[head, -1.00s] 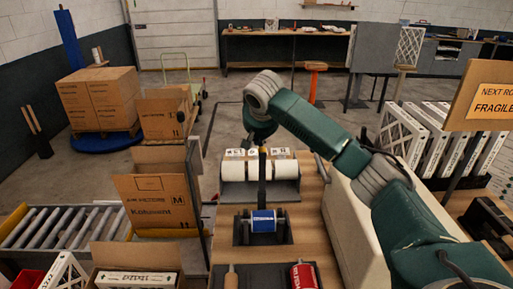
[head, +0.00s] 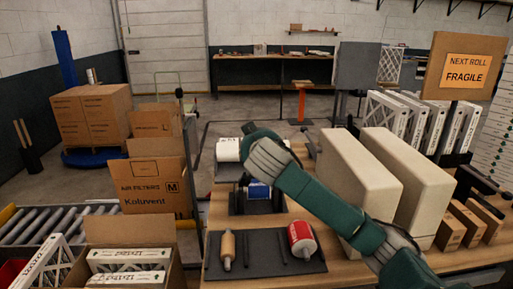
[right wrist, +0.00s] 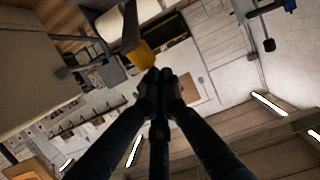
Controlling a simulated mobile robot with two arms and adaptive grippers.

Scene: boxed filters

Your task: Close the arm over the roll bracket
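The roll bracket (head: 262,208) is a dark stand on the wooden bench, with a blue roll (head: 258,190) lying in it. My right arm passes in front of its upper part in the head view, hiding the bracket's arm and my right gripper there. In the right wrist view my right gripper (right wrist: 159,76) has its dark fingertips together, with nothing visible between them. A grey bar (right wrist: 130,28) with a yellow end (right wrist: 142,54) is just beyond the fingertips; it looks like the bracket's arm. I cannot tell whether they touch. My left gripper is not in view.
A dark tray (head: 222,268) in front holds a tan roller (head: 227,250) and a red-and-white canister (head: 302,238). Large cream blocks (head: 352,185) stand to the right. An open carton (head: 178,270) of filters is at the left.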

